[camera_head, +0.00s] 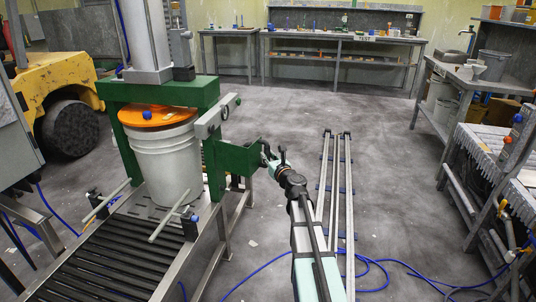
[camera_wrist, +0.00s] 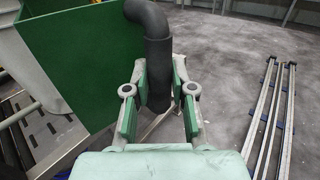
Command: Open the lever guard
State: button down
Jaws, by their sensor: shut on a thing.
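The green lever guard (camera_head: 236,154) juts out from the right side of the press, beside the white pail. A dark grey, bent, tube-like handle (camera_wrist: 150,25) curves down from the guard's upper right edge. My gripper (camera_head: 274,160) is at the right of the guard. In the wrist view my gripper (camera_wrist: 160,88) has its green-padded fingers on either side of the handle and is shut on it. The lever itself cannot be clearly made out.
The white pail (camera_head: 167,160) with an orange lid (camera_head: 158,115) stands under the green press frame (camera_head: 212,97) on a roller conveyor (camera_head: 110,255). Long rails (camera_head: 335,200) lie on the floor at the right. Blue hoses (camera_head: 400,263) cross the front floor. The middle floor is clear.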

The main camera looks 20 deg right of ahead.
jog(key=shift+s+a, duration=0.25)
jog(key=shift+s, duration=0.15)
jog(key=s+a, duration=0.1)
jog(key=s, duration=0.1)
jog(key=s+a, duration=0.2)
dwell(0.4)
jog(key=shift+a, duration=0.1)
jog(key=shift+s+a, duration=1.6)
jog(key=shift+a, duration=0.3)
jog(key=shift+s, duration=0.1)
